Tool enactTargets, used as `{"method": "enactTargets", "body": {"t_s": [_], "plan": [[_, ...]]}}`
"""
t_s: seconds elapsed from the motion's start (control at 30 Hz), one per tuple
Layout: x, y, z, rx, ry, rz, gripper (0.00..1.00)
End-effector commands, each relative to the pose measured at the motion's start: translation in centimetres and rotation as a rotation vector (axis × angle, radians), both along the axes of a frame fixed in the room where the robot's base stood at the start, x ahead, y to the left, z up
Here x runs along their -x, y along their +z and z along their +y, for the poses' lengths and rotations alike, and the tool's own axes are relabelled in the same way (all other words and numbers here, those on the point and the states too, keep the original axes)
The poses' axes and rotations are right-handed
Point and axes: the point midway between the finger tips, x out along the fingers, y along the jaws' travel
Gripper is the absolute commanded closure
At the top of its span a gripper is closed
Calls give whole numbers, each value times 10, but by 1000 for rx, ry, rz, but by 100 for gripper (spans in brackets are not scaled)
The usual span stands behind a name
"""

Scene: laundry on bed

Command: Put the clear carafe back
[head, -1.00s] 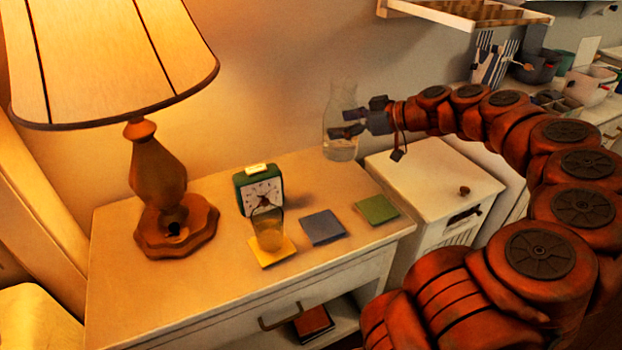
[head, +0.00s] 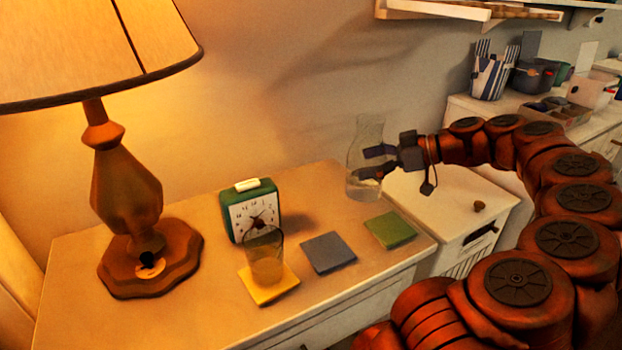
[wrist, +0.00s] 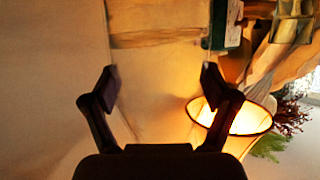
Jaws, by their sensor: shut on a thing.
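The clear carafe (head: 366,140) is upright, with a little liquid at its bottom. My gripper (head: 377,163) is shut on it from the right, around its middle. The carafe is at the back right corner of the nightstand (head: 200,325); I cannot tell whether its base touches the top. In the wrist view the carafe (wrist: 160,90) shows faintly between the two fingers (wrist: 155,92). On the nightstand lie a yellow coaster (head: 270,291) with a glass (head: 265,255) on it, a bare blue-grey coaster (head: 328,253) and a bare green coaster (head: 390,229).
A green alarm clock (head: 252,210) stands behind the glass. A large lit lamp (head: 130,195) stands at the left. A shelf (head: 470,10) hangs above.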

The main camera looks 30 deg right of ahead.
Motion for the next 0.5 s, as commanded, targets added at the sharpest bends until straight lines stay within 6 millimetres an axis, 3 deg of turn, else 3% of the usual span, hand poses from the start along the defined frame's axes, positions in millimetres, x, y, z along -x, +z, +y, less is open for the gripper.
{"method": "enactTargets", "body": {"t_s": [0.5], "plan": [[-97, -11, 41, 0, 6, 2, 84]]}}
